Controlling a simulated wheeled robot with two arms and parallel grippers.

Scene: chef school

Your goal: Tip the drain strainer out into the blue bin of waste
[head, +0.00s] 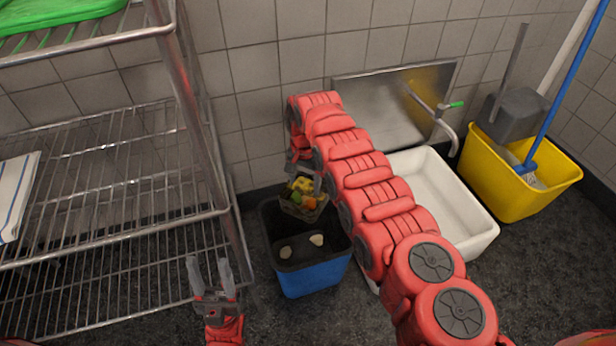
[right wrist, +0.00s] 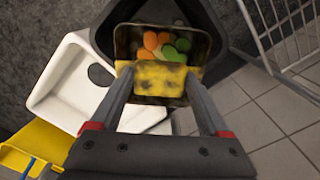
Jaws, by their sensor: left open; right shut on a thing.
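The blue bin (head: 312,280) stands on the floor between the wire rack and the white sink. Its inside is dark, with a couple of pale scraps in it. My right gripper (head: 304,172) is shut on the drain strainer (head: 302,211) and holds it above the back part of the bin's opening. In the right wrist view the strainer (right wrist: 125,42) is a dark, stained basket with orange and green scraps inside and a yellow part between my fingers (right wrist: 158,95). The scraps are still in it. My left gripper (head: 209,275) is open and empty, left of the bin.
A wire rack (head: 120,190) stands on the left, close to my left gripper. A white sink basin (head: 470,215) with a tap is right of the bin, partly hidden by my right arm. A yellow mop bucket (head: 500,185) stands further right. Tiled wall lies behind.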

